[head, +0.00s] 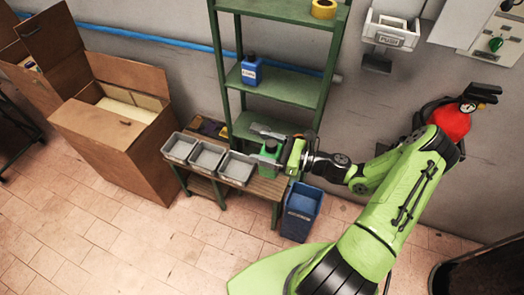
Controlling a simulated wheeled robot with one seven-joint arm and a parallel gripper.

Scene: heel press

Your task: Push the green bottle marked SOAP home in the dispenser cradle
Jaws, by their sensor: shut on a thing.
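The green bottle (266,160) is small in the head view, at the right end of a low wooden bench, beside the grey trays. My gripper (272,147) is shut on it from the right. Part of the bottle is hidden by the gripper, and I cannot read its marking or tell whether it touches the bench. The dispenser cradle (392,30) is a white wall unit at the upper right, with a lower front that seems to read PUSH. It is well apart from the bottle, and its top opening looks empty.
Three grey trays (207,160) line the bench. A green shelf rack (283,88) behind holds a blue bottle (251,70) and yellow tape (324,8). A blue bin (301,212) stands below. A red extinguisher (452,121) hangs right. Cardboard boxes (110,140) stand left; the front floor is clear.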

